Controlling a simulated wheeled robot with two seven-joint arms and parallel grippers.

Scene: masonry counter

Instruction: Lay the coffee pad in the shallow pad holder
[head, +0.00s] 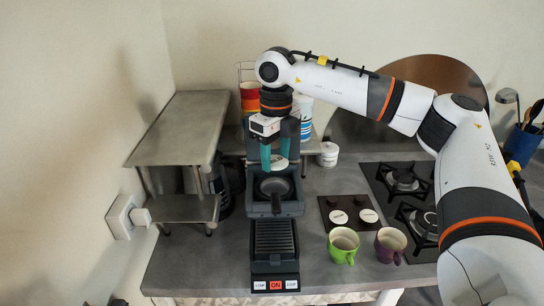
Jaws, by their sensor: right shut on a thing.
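My right gripper (275,162), with teal fingers, points down over the dark coffee machine (258,261). It is shut on a white round coffee pad (280,162), partly hidden by the fingers. Below and slightly nearer is the shallow round pad holder (274,188), dark grey, set in the machine with its handle toward me. The pad appears above the holder's far side and apart from it; the exact height is hard to tell. No pad shows in the holder. My left gripper is not in view.
A dark tray (352,228) with two white pads lies right of the machine. Green (343,246) and purple (390,246) mugs stand in front of it. A gas hob (402,181) is at the right, a metal shelf (180,125) at the left. A white lidded jar (328,154) stands behind.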

